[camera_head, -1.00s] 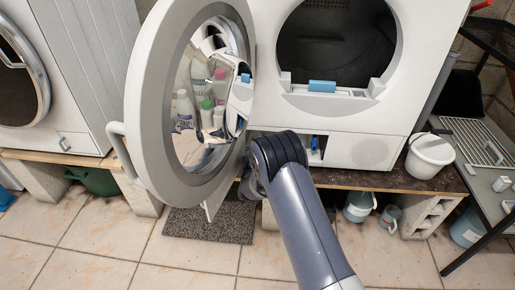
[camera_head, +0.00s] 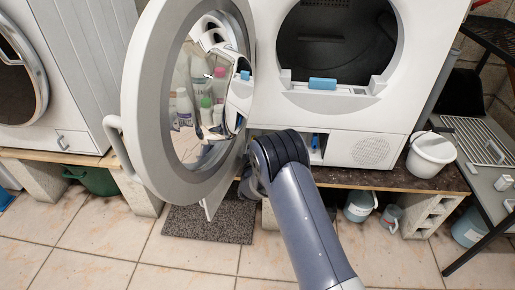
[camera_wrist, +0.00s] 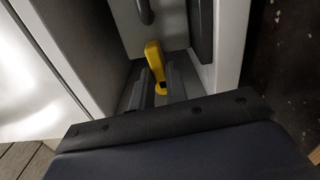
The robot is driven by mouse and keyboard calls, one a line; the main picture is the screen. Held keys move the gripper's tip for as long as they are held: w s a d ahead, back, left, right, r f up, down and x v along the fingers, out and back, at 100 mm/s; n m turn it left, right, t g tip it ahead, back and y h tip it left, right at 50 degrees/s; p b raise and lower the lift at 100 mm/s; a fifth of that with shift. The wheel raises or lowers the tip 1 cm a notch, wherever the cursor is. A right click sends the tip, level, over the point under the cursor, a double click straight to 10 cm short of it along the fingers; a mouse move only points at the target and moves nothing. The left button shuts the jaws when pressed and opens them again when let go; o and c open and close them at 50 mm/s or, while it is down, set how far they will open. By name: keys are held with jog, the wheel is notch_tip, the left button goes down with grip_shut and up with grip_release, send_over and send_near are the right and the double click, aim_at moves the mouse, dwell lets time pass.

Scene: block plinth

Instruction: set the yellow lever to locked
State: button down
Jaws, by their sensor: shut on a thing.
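The yellow lever (camera_wrist: 155,62) shows in the wrist view inside a narrow recess at the bottom of the dryer. It stands upright, tilted slightly. My gripper (camera_wrist: 158,92) is at the lever's lower part, with its two grey fingers on either side, shut on it. The finger contact itself is small and dark. In the head view my arm reaches to the dryer's lower compartment, and the door and my arm hide the lever and the gripper.
The round dryer door (camera_head: 150,100) hangs open close to the left of my arm. The dryer (camera_head: 400,90) stands on a low shelf (camera_head: 375,180). A white bucket (camera_head: 431,154) stands at right. A grey mat (camera_head: 205,222) lies on the tiled floor, which is clear in front.

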dwell(0.3)
jog(key=c, duration=1.4)
grip_release()
jog(key=s+p, duration=0.3)
jog(key=s, duration=0.7)
jog(key=shift+s+a, duration=0.15)
jog(key=shift+s, duration=0.25)
